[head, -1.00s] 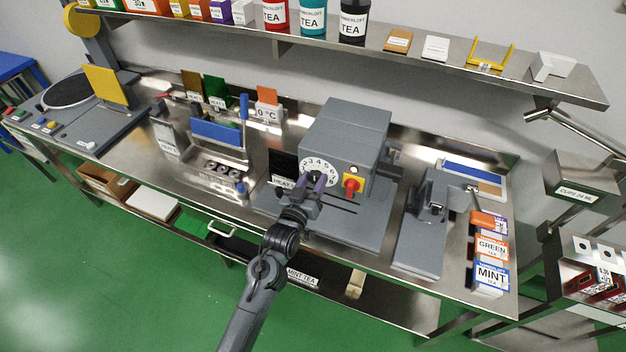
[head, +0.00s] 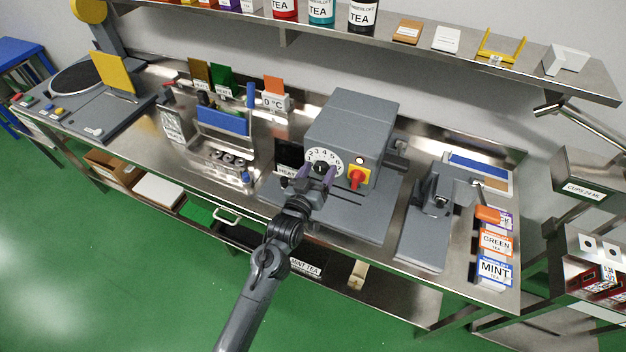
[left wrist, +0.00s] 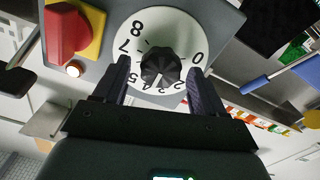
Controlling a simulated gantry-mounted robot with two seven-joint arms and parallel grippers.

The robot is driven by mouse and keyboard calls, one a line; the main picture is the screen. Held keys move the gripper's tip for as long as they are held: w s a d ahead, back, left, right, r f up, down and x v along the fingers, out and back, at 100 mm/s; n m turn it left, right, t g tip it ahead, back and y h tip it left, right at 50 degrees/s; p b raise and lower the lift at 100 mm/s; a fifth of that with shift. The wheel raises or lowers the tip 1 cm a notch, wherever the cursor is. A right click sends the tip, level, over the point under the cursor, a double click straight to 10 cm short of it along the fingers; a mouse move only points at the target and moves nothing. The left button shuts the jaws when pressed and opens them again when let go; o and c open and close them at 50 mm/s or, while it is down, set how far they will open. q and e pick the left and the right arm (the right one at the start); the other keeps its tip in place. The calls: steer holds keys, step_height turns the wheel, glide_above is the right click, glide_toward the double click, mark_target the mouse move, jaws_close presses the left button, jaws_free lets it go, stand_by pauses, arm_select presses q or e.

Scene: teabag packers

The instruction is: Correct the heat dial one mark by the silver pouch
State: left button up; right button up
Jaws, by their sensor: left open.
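The heat dial (head: 334,159) is a white numbered disc with a black knob (left wrist: 160,67) at its centre, on the front of a grey machine (head: 347,118). The dial also shows in the left wrist view (left wrist: 181,28), where its numbers appear upside down. My left gripper (head: 317,174) is at the dial. In the left wrist view its open fingers (left wrist: 159,72) stand on either side of the knob, with gaps between; I see no clear contact. The knob's exact mark is too small to tell. A silvery packet (head: 172,125), perhaps the silver pouch, stands left on the bench. My right gripper is out of view.
A red knob on a yellow plate (head: 358,178) sits right of the dial. A dark panel labelled HEAT (head: 289,157) is left of it. A grey press-like device (head: 427,220) and tea boxes (head: 495,271) stand further right. A shelf (head: 430,50) runs above.

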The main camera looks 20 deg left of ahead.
arm_select(q)
steer(key=s+b, duration=0.1)
steer(key=s, duration=0.9)
steer(key=shift+s, duration=0.35)
steer(key=shift+a, duration=0.1)
steer(key=shift+f, duration=0.1)
steer(key=s+a+f+m+g, duration=0.15)
steer(key=s+f+g, duration=0.3)
steer(key=s, duration=0.45)
steer(key=s+f+m+g, duration=0.25)
steer(key=s+g, duration=0.25)
steer(key=s, duration=0.3)
steer(key=s+a+f+m+g, duration=0.1)
steer(key=s+f+g, duration=0.35)
steer(key=s, duration=0.45)
step_height(320, 180, up, 17)
steer(key=s+p, duration=0.1)
steer(key=p, duration=1.5)
steer(key=shift+d+p, duration=0.15)
steer(key=shift+p, duration=0.15)
steer(key=shift+r, duration=0.1)
